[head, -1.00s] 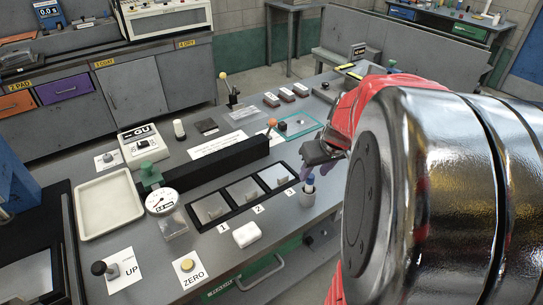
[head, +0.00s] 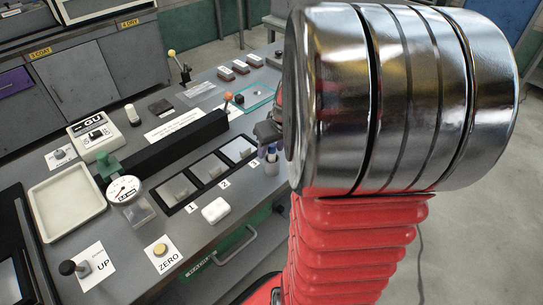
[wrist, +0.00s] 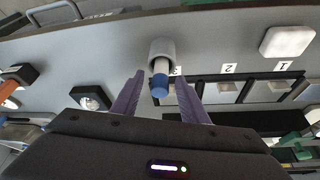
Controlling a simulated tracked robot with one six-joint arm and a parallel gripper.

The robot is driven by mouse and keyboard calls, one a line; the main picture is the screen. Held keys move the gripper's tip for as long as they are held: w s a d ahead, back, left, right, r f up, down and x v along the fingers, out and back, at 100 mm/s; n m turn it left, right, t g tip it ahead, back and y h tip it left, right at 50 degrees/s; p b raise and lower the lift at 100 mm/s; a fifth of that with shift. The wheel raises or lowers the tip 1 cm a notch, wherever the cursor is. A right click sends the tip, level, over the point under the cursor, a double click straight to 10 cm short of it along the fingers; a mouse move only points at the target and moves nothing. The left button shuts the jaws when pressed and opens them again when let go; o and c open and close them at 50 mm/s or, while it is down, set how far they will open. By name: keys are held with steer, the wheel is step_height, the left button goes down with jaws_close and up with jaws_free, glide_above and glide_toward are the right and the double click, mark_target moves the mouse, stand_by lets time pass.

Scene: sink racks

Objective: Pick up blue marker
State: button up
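The blue marker (wrist: 160,82) has a white body and a blue end. It stands in a small grey cup (wrist: 160,48) at the bench edge. In the head view the marker (head: 271,150) is small and partly hidden beside my arm. My gripper (wrist: 161,77) is open in the wrist view, with one purple finger on each side of the marker. The fingers look apart from it; their exact depth along it is hard to tell. In the head view my gripper (head: 267,146) is mostly hidden behind my arm.
A white block (head: 215,210) lies on the bench (head: 200,248) near the cup. A black-framed row of numbered panels (head: 208,170) is behind it. A black bar (head: 180,145), a gauge (head: 124,190) and a pale tray (head: 67,199) are farther left.

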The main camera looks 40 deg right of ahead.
steer(key=shift+c, duration=0.2)
jaws_close()
stand_by(0.3)
steer(key=shift+r, duration=0.15)
step_height(320, 180, up, 10)
steer(key=shift+f, duration=0.15)
stand_by(0.4)
stand_by(0.5)
